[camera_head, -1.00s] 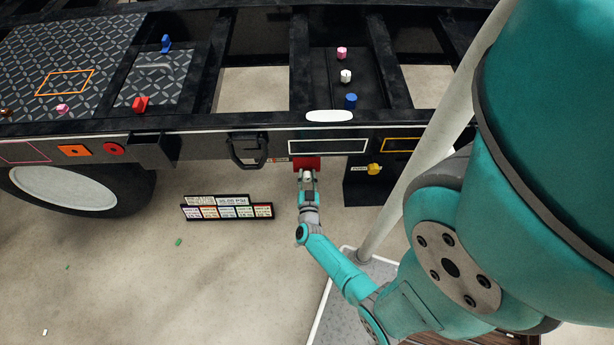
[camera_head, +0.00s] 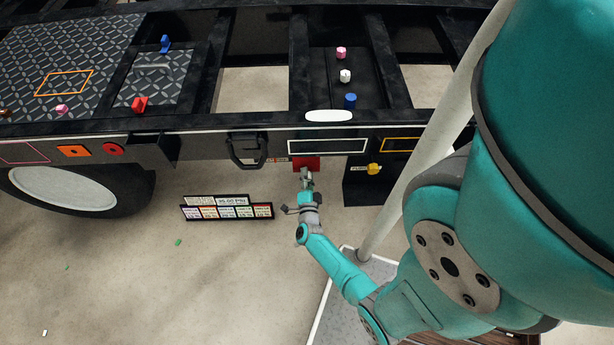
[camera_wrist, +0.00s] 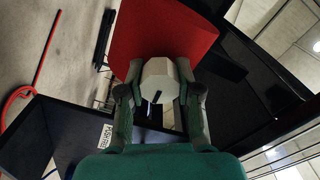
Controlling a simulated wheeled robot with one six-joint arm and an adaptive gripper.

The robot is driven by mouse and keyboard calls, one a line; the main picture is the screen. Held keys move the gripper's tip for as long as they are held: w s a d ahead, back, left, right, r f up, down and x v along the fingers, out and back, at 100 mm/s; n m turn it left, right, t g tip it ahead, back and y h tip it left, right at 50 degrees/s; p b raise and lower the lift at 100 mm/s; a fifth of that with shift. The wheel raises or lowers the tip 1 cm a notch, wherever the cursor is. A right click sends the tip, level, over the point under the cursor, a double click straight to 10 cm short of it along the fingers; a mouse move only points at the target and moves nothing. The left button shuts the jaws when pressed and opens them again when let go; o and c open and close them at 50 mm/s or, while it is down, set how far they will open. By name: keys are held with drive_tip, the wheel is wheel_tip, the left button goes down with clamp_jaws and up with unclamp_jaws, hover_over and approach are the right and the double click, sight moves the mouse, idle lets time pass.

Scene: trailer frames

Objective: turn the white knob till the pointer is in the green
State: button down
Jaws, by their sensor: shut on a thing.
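The white knob (camera_wrist: 157,76) is a faceted knob with a dark mark on its face, on a red block (camera_wrist: 165,38) in the wrist view. The fingers of my gripper (camera_wrist: 160,95) are closed against both its sides. In the head view my gripper (camera_head: 306,174) is at the red block (camera_head: 306,163) under the trailer's side rail, and it hides most of the knob there. I cannot make out a pointer or a green zone in either view.
A sign board with small panels (camera_head: 228,208) stands on the floor to the left. A yellow knob (camera_head: 374,169) sits on a dark box to the right. A black handle (camera_head: 247,150) hangs from the rail. Pink, white and blue knobs stand above. The floor below is mostly open.

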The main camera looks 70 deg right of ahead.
drive_tip(key=m, duration=0.6)
drive_tip(key=shift+m, duration=0.3)
drive_tip(key=m, duration=0.6)
drive_tip(key=shift+f+m, duration=0.15)
drive_tip(key=shift+m, duration=0.15)
drive_tip(key=c, duration=0.8)
unclamp_jaws()
drive_tip(key=shift+o, duration=0.2)
drive_tip(key=v, duration=1.2)
drive_tip(key=shift+s, duration=0.1)
